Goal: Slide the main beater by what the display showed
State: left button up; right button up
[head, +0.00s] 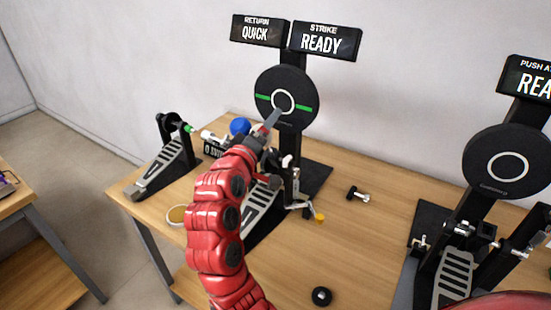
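A black round mesh pad (301,84) with a white ring and green side marks stands mid-table. Above it, one display (258,31) reads "RETURN QUICK" and another (326,41) reads "STRIKE READY". A pedal (262,205) sits below the pad, partly hidden by my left arm. My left gripper (268,130) is in front of the pad's lower left edge; its fingers are small and I cannot tell whether they hold anything. I cannot make out the main beater for certain behind it. A red part at the bottom right edge may be my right arm; its gripper is out of view.
A second pedal (166,164) and a blue ball (239,126) are at the table's left. A black T-shaped piece (358,193) and a black ring (321,296) lie on the table (345,240). Another pad (508,135) with a pedal (454,277) stands right.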

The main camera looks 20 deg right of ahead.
jog(key=v, duration=0.7)
jog(key=shift+p, duration=0.4)
dwell(0.6)
